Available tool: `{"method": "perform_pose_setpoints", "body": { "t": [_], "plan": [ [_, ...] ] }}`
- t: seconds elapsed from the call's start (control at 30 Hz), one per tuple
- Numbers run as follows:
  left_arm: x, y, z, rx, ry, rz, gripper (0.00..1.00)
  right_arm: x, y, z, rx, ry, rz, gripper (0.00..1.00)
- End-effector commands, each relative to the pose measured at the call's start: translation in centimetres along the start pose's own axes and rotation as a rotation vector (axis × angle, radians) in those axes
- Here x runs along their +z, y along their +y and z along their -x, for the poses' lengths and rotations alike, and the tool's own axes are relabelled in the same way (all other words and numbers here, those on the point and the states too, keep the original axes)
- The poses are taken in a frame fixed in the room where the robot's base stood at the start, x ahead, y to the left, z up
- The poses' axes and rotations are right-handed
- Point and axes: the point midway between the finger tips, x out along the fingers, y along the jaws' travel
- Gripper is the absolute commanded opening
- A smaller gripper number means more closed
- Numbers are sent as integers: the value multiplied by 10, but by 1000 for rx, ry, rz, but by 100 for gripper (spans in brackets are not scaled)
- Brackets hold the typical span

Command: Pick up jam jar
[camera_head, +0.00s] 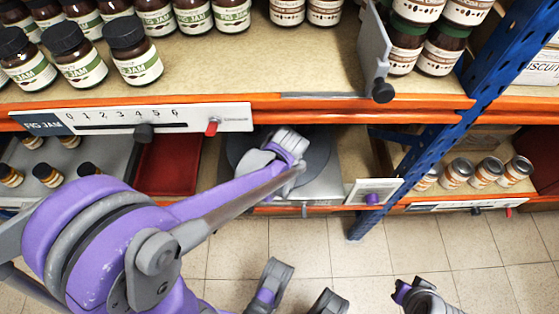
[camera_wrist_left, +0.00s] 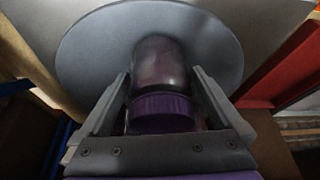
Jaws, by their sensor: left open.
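A jam jar (camera_wrist_left: 158,66) with a dark purple lid (camera_wrist_left: 162,112) and dark contents stands on a round grey plate (camera_wrist_left: 90,52) in the left wrist view. My left gripper (camera_wrist_left: 158,74) is open, with one finger on each side of the jar. The fingers look close to the glass; I cannot tell whether they touch it. In the head view my purple left arm reaches to the weighing scale (camera_head: 318,178) on the lower shelf, and its wrist hides the jar there.
Fig jam jars (camera_head: 140,52) stand on the upper shelf above my arm. A red tray (camera_head: 168,164) lies left of the scale. The tiled floor (camera_head: 500,255) in front looks clear.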

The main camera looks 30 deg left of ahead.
Motion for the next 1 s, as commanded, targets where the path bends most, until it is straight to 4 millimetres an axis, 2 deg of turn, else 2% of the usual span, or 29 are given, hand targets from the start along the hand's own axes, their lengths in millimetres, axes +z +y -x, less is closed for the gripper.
{"method": "perform_pose_setpoints", "body": {
  "t": [0.03,0.1,0.4,0.9,0.97,1.0],
  "plan": [
    [1,0,-10,-1,-1,0,100,2,0,-5,0,-2,0,0],
    [1,0,-16,-1,-1,0,100,2,0,-8,0,-3,0,0],
    [0,0,-18,0,0,0,100,2,0,-7,0,-3,0,0],
    [0,0,-18,0,0,-1,10,2,0,-7,0,-3,0,0],
    [0,0,-18,0,0,-1,0,2,0,-7,0,-3,0,0],
    [0,0,-18,0,0,-1,0,2,0,-7,0,-3,0,0]
  ]
}}
